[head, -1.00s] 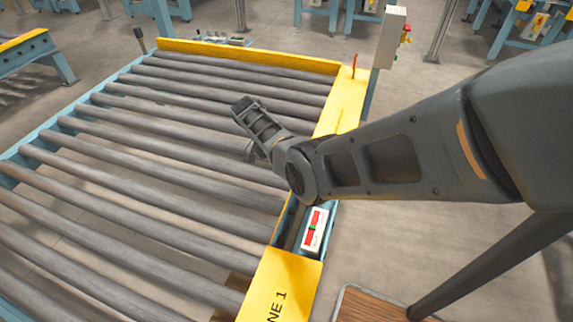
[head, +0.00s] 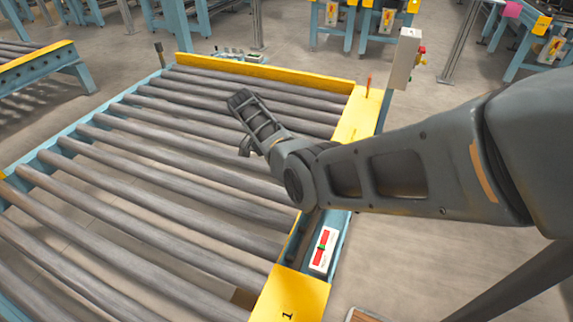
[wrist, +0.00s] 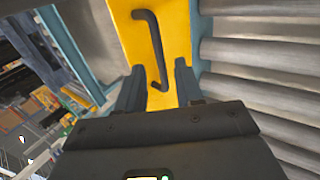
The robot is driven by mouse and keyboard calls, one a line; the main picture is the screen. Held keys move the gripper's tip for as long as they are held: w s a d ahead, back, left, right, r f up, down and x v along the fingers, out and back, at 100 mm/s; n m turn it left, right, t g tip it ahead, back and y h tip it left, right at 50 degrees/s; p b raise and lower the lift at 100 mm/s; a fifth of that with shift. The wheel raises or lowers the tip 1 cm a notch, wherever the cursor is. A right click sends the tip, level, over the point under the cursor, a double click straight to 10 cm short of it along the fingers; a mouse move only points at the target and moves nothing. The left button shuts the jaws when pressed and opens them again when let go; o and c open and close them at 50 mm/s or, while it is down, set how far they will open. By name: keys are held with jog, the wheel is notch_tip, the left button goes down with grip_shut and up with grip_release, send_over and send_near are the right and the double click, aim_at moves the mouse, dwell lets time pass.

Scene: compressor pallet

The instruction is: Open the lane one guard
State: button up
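The yellow guard (wrist: 183,25) fills the upper middle of the wrist view. A dark bent handle (wrist: 157,45) stands on it. My gripper (wrist: 155,78) is open, one finger on each side of the handle's lower end. I cannot tell whether the fingers reach around the handle or stop short of it; no contact shows. In the head view, yellow plates run along the lane's right side, the nearer plate (head: 290,298) marked "1". My arm hides part of this side, and the handle and fingertips cannot be made out there.
The roller lane (head: 150,160) lies left of my arm and looks empty. A white panel with red and green marks (head: 322,249) sits in the blue side frame. A grey control box (head: 403,60) stands on a post at the far right corner. Open floor lies right of the lane.

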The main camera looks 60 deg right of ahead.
jog(key=shift+d+r, duration=0.2)
jog(key=shift+r, duration=0.1)
jog(key=shift+c, duration=0.8)
jog(key=r+t+p, duration=0.1)
jog(key=r, duration=0.1)
jog(key=r+t+p, duration=0.1)
jog(key=r+p, duration=0.1)
jog(key=r+t+p, duration=0.1)
jog(key=r, duration=0.2)
jog(key=shift+s+d, duration=0.15)
jog(key=shift+d, duration=0.15)
grip_shut()
jog(key=s+f, duration=0.6)
jog(key=f, duration=0.4)
jog(key=shift+s+p, duration=0.3)
jog(key=shift+p, duration=0.05)
jog(key=shift+d+t, duration=0.1)
jog(key=shift+t, duration=0.2)
